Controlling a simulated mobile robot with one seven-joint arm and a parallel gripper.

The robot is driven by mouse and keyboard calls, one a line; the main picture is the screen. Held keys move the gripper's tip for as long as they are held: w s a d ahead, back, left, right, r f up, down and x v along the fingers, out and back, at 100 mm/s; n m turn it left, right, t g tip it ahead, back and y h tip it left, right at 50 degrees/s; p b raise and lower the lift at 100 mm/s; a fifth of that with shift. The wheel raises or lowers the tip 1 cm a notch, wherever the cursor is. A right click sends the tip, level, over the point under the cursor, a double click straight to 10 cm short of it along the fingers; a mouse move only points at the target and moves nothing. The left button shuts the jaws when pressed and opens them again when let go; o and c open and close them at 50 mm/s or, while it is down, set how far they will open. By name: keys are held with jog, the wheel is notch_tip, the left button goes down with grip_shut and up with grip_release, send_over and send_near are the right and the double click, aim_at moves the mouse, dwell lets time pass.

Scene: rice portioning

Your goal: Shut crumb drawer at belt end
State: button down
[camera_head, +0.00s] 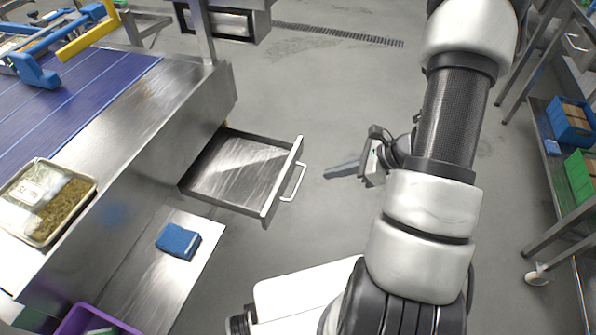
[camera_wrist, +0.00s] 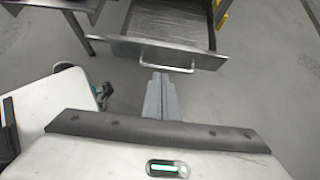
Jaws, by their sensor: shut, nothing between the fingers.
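The crumb drawer (camera_head: 238,172) is a shallow steel tray pulled out from under the end of the belt frame. Its front panel (camera_head: 283,180) carries a pale bar handle (camera_head: 295,183). My gripper (camera_head: 328,172) is shut and empty, a short way to the right of the handle and pointing at it. In the wrist view the drawer's front panel (camera_wrist: 168,53) and handle (camera_wrist: 167,68) lie just beyond the shut fingers (camera_wrist: 161,80). I see no clear contact between the fingertips and the handle.
The blue belt (camera_head: 75,105) and its steel frame are at left, with a filled tray (camera_head: 45,203) on the edge. A blue sponge (camera_head: 178,241) lies on a lower steel shelf (camera_head: 150,275). A rack with a blue crate (camera_head: 572,122) stands at right. Bare floor surrounds the drawer front.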

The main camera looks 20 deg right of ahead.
jog(key=b, duration=0.2)
send_near(284, 180)
jog(key=shift+x, duration=2.65)
jog(key=shift+a+r, duration=0.1)
jog(key=w+a+b, duration=0.1)
jog(key=w+a, duration=0.4)
jog(key=a, duration=0.2)
jog(key=w+a+b, duration=0.1)
jog(key=w+a, duration=0.4)
jog(key=a, duration=0.2)
jog(key=w+a+b, duration=0.2)
jog(key=w+a, duration=0.3)
jog(key=a, duration=0.3)
jog(key=shift+w+a, duration=0.25)
jog(key=shift+r, duration=0.1)
